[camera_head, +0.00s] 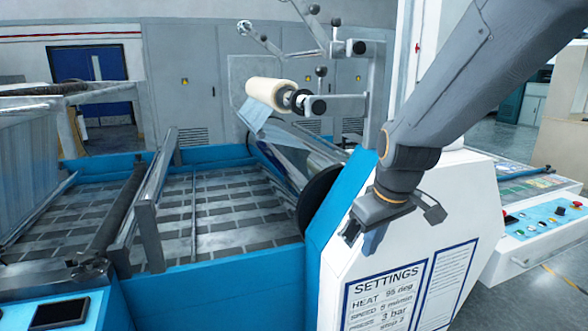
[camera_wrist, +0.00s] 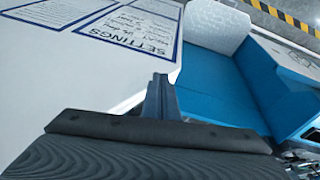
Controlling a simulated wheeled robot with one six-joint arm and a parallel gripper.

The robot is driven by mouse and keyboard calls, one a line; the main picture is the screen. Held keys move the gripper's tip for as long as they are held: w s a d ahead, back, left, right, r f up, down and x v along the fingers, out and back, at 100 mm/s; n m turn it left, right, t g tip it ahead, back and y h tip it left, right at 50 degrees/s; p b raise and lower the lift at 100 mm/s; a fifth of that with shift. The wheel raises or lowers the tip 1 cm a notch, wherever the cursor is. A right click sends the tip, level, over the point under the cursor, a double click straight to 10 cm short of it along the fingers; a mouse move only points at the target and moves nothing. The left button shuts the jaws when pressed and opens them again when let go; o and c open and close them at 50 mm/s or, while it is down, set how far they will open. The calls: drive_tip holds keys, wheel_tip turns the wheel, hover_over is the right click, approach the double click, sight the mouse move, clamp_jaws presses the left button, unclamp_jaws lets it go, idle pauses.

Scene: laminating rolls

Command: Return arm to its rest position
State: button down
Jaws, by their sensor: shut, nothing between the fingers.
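My gripper (camera_head: 370,238) hangs at the end of my grey arm, in front of the white machine side panel (camera_head: 440,250), just above the settings sign (camera_head: 385,296). Its fingers point down, are shut and hold nothing. In the wrist view the closed fingers (camera_wrist: 160,98) stand up at the middle, with the settings sign (camera_wrist: 135,32) upside down behind them. A gap to the panel cannot be judged exactly.
The blue laminating machine frame (camera_head: 230,285) lies left of my gripper. A cream roll (camera_head: 270,93) sits on a spindle above a large shiny roller (camera_head: 300,150). A control panel (camera_head: 545,220) with buttons is at the right. Grey floor shows at the far right.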

drive_tip(key=s+d+f+m+g, duration=0.25)
drive_tip(key=s+f+m, duration=0.25)
drive_tip(key=s+f, duration=0.5)
wheel_tip(320, 180, down, 9)
drive_tip(key=b, duration=1)
drive_tip(key=shift+s+d+f+g+h, duration=0.2)
drive_tip(key=shift+s+d+g+h, duration=0.15)
drive_tip(key=shift+g, duration=0.1)
